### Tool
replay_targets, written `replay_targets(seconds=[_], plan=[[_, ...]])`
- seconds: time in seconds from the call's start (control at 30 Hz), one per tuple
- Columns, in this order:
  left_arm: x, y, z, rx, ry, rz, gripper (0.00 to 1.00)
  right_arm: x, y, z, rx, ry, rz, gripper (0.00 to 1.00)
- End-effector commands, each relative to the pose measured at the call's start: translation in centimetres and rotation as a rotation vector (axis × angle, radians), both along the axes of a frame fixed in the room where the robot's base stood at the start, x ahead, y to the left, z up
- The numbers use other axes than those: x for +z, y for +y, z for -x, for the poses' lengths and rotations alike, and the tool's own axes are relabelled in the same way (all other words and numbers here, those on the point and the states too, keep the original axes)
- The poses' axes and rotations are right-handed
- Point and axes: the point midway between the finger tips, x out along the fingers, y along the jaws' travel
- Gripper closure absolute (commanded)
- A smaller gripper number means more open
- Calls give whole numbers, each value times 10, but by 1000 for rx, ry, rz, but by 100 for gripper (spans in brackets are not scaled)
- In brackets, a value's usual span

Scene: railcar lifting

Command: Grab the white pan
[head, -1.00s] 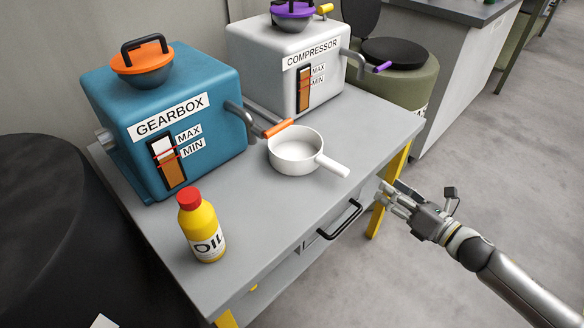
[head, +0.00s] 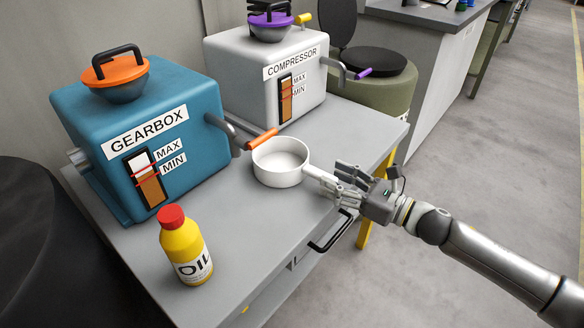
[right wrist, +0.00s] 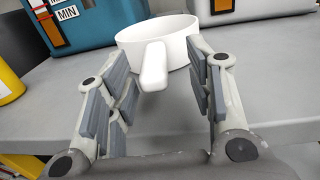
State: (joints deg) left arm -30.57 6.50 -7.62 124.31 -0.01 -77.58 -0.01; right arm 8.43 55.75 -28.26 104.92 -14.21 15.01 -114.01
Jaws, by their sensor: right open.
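The white pan (head: 279,163) stands upright on the grey table, in front of the orange-ended pipe of the gearbox. Its handle points to the lower right, toward my right gripper (head: 340,183). In the right wrist view the white pan (right wrist: 140,42) is ahead, and its handle reaches between the open fingers of my right gripper (right wrist: 160,85). My left gripper is not in view.
The grey table (head: 235,235) also holds a blue gearbox (head: 185,100), a white compressor (head: 240,70) and a yellow oil bottle (head: 187,252) with a red cap. A black drawer handle (head: 331,232) is at the table's front. Floor to the right is clear.

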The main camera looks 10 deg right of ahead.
Motion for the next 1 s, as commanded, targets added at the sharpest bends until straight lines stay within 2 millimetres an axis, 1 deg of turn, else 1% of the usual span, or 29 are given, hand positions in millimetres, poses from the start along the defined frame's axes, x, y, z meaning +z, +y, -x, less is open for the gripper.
replay_targets(seconds=[0.07,0.27,0.4,0.53,0.77,1.0], plan=[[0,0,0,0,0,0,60,1,4,-4,0,-2,-2,52],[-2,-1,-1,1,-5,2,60,1,25,-19,0,-3,-3,52],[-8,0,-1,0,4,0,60,0,34,-30,-1,-2,-2,52],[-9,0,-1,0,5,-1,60,-1,39,-34,-1,0,-1,52],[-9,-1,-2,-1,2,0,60,-1,39,-34,-1,1,-1,52],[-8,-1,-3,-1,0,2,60,-1,39,-34,-1,1,-1,83]])
